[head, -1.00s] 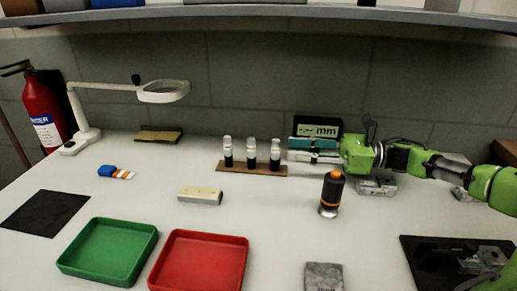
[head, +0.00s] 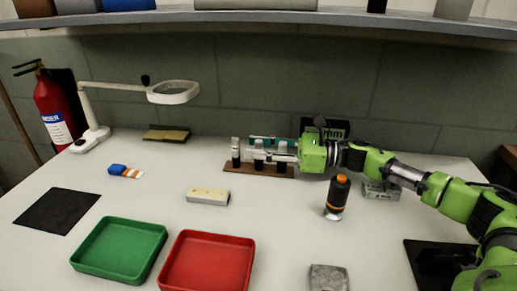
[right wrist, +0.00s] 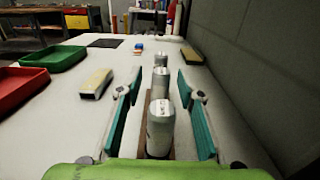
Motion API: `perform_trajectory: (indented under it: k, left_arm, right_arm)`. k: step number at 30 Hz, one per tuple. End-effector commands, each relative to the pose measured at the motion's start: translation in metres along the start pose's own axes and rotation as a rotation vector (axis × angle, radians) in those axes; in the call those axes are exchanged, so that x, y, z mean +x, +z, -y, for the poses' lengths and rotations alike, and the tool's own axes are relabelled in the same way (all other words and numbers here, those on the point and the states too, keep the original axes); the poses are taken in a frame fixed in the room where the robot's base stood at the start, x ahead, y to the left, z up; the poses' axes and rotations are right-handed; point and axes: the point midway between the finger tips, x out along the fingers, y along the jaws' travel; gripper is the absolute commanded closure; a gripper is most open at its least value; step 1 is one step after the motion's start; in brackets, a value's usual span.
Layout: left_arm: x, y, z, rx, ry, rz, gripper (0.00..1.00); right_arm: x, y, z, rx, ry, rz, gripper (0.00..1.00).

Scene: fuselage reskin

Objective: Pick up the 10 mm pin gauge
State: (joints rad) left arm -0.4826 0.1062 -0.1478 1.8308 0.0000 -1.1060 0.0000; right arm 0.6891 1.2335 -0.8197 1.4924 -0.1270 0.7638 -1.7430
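Several pin gauges stand upright in a row on a brown wooden rack (head: 230,167): a left one (head: 236,152), a middle one (head: 259,150) and a right one (head: 283,160). They have pale tops and dark lower parts. I cannot read which is 10 mm. My right gripper (head: 255,147) reaches in from the right, level with the gauges. In the right wrist view its teal-padded fingers (right wrist: 157,82) are open, one on each side of the row. The nearest gauge (right wrist: 160,128) stands between them, with gaps both sides. My left gripper is not in view.
A black bottle with an orange cap (head: 338,192) stands near my right arm. A beige block (head: 208,196), a green tray (head: 118,248) and a red tray (head: 207,262) lie in front. A display (head: 335,128) stands behind, partly hidden by my arm. The wall is close behind the rack.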

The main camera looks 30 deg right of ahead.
Motion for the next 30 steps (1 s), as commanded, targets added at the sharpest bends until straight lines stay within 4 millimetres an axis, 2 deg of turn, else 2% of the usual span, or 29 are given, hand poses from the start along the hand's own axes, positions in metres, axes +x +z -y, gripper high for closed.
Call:
perform_trajectory:
  k: [5,6,10,23,30]
  left_arm:
    - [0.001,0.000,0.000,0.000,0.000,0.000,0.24]
    - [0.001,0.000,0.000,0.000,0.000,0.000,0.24]
    - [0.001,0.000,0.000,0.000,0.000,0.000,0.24]
    - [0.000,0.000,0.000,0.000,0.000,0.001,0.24]
    - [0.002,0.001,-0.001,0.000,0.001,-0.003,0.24]
  right_arm:
    - [0.000,0.000,0.001,0.000,-0.001,-0.001,0.65]
    - [0.000,0.000,0.000,0.000,-0.001,-0.001,0.68]
    - [0.000,0.000,0.000,0.000,-0.001,0.000,1.00]
    - [0.000,0.003,0.000,0.000,-0.001,0.001,1.00]
    - [0.000,0.029,0.001,-0.002,-0.002,0.002,1.00]
